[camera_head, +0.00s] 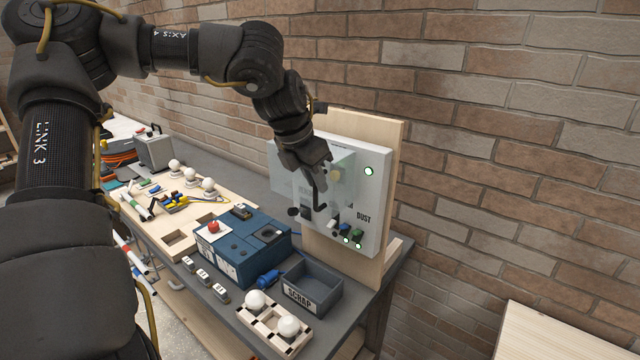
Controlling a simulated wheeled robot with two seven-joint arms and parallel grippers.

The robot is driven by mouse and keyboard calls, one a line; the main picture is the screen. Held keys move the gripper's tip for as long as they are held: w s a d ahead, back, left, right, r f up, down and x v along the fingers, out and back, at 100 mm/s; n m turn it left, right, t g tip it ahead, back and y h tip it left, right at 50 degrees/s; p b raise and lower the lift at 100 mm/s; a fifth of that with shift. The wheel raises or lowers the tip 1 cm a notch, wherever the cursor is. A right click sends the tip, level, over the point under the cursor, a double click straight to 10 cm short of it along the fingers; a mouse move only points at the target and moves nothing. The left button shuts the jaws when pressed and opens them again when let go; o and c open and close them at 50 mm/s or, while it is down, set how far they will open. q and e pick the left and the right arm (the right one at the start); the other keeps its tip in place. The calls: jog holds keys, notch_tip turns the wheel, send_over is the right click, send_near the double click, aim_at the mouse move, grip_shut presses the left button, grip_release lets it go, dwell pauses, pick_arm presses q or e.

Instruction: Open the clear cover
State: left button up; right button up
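The clear cover (344,188) is a see-through, pale box on the front of the light grey control panel (374,200). The finger gap is not clear. My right gripper is out of view.
The panel stands on a wooden board (394,150) before a brick wall. Below are a grey SCRAP bin (328,293), a blue box (240,262) and a wooden rack with white balls (262,326). Bulbs and tools lie on the bench further left.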

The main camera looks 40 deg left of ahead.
aim_at(318, 207)
pick_arm(q)
jog(key=shift+s+p+x, duration=0.2)
jog(key=shift+p+x, duration=0.15)
jog(key=shift+x, duration=0.9)
jog(key=shift+w+f, duration=0.2)
jog(key=shift+f, duration=0.15)
grip_shut()
